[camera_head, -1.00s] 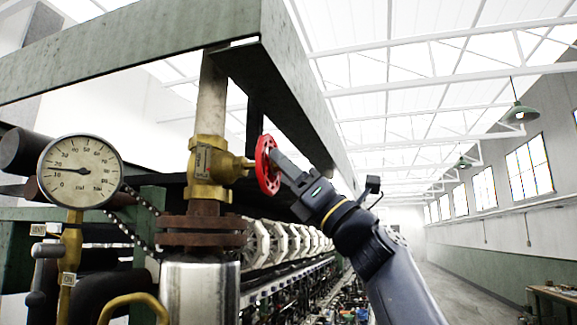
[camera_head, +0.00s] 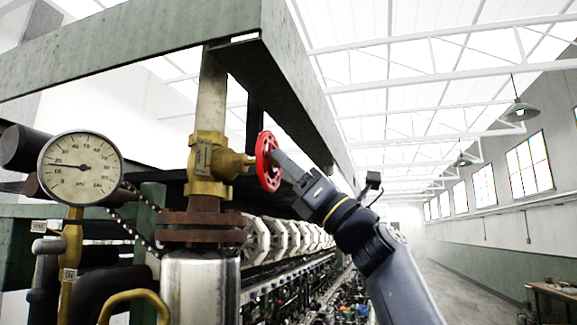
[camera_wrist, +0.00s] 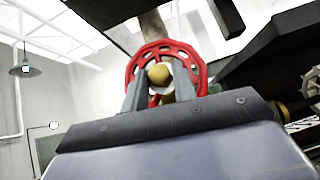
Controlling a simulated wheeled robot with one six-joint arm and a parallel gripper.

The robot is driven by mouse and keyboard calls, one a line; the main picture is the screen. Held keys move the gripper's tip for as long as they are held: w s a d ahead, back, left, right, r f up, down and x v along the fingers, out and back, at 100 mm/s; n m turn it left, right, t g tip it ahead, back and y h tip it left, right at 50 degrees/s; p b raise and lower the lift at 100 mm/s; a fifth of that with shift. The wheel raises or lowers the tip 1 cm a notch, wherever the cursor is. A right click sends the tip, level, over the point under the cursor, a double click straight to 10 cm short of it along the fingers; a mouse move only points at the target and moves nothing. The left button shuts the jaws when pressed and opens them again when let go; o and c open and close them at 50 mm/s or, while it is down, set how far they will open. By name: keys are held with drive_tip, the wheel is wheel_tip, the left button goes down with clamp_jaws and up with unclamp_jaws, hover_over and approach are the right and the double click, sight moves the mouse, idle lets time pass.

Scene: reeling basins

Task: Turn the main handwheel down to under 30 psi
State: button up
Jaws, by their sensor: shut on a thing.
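The red handwheel (camera_head: 267,160) sits on the right side of a brass valve (camera_head: 208,165) in a vertical pipe. My gripper (camera_head: 279,164) reaches in from the right and is shut on the handwheel. In the wrist view, the fingers (camera_wrist: 160,88) lie across the wheel (camera_wrist: 137,62), on either side of its brass hub (camera_wrist: 159,74). The finger contact points are partly hidden. A round white psi gauge (camera_head: 81,180) stands at left. Its needle points left and slightly up, in the low part of the scale, below the 30 mark.
A green steel beam (camera_head: 130,45) runs above the valve and back over my gripper. A rusty flange (camera_head: 202,228) and a shiny cylinder (camera_head: 200,285) stand below the valve. A chain (camera_head: 142,203) hangs beside the gauge. The aisle at right is open.

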drive_tip(key=shift+w+d+n+g+y, duration=0.15)
drive_tip(key=shift+n+g+y, duration=0.5)
drive_tip(key=shift+n+g, duration=1.65)
drive_tip(key=shift+w+a+n+g+y, duration=0.1)
drive_tip(key=shift+n+g+y, duration=0.55)
drive_tip(key=shift+n+g, duration=2.65)
drive_tip(key=shift+n, duration=0.4)
drive_tip(key=o, duration=0.9)
drive_tip(key=shift+d, duration=0.1)
drive_tip(key=b+v, duration=0.5)
drive_tip(key=v, duration=0.5)
drive_tip(key=shift+d+f, duration=0.2)
drive_tip(key=shift+d, duration=0.1)
